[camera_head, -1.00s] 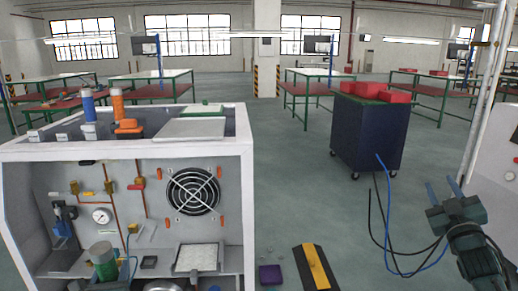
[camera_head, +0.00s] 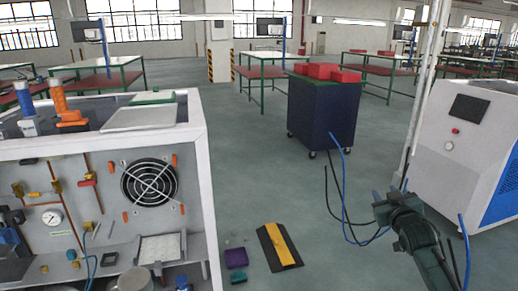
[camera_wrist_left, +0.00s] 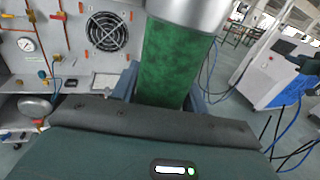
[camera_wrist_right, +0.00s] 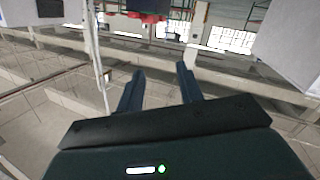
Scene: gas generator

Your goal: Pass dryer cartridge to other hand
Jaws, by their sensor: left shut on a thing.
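The dryer cartridge (camera_wrist_left: 172,65) is a green cylinder with a silver metal end, seen in the left wrist view. My left gripper (camera_wrist_left: 164,78) is shut on it, with one finger on each side. The part behind the gripper body is hidden, and neither the cartridge nor the left gripper shows clearly in the head view. My right gripper (camera_head: 402,184) is raised over the floor at the right of the head view. In the right wrist view its two fingers (camera_wrist_right: 160,70) are apart with nothing between them.
The open generator cabinet (camera_head: 197,160) with a fan and gauge stands at left. A dark blue cart (camera_head: 318,115) with red boxes stands behind. A white and blue machine (camera_head: 470,150) stands at right. A yellow-striped black piece (camera_head: 279,246) lies on the floor. Open floor lies between.

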